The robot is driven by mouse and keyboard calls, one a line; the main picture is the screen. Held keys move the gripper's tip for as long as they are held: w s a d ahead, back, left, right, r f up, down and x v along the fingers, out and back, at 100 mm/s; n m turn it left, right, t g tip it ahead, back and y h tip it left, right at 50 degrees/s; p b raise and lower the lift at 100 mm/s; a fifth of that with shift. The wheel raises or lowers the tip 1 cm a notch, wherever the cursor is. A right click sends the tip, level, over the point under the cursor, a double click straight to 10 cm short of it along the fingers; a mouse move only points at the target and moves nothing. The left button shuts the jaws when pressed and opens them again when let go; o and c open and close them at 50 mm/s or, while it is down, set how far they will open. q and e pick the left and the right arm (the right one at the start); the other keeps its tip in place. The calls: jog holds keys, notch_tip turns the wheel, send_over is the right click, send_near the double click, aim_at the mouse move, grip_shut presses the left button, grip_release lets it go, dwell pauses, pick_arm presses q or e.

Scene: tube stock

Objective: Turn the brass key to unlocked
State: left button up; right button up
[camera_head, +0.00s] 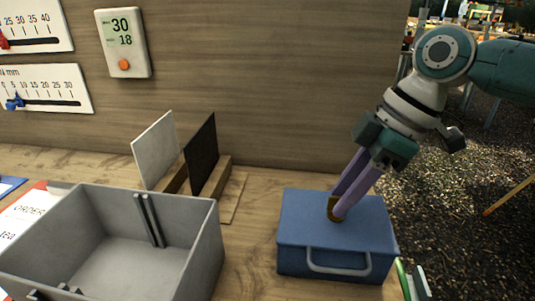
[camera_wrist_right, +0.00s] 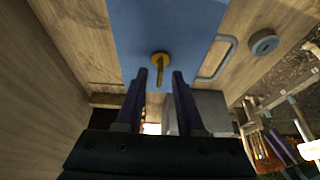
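The brass key (camera_head: 332,209) is on the top of a closed blue box (camera_head: 300,213) with a front handle. The key also shows in the right wrist view (camera_wrist_right: 160,60) as a round brass plate with a narrow part standing out from it. My right gripper (camera_head: 337,203) comes down at a slant from the upper right, its purple fingertips at the key. In the right wrist view its two fingers (camera_wrist_right: 159,76) are apart, one on each side of the key, with a gap to each side. My left gripper is not in view.
A grey open bin (camera_head: 207,245) stands to the left of the box. Black (camera_head: 202,155) and white (camera_head: 155,150) panels stand behind the bin. A wall with a display (camera_head: 122,43) and scales closes the back. The bench ends right of the box.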

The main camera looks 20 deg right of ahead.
jog(key=shift+f, duration=0.2)
jog(key=shift+c, duration=0.2)
grip_shut()
dwell(0.4)
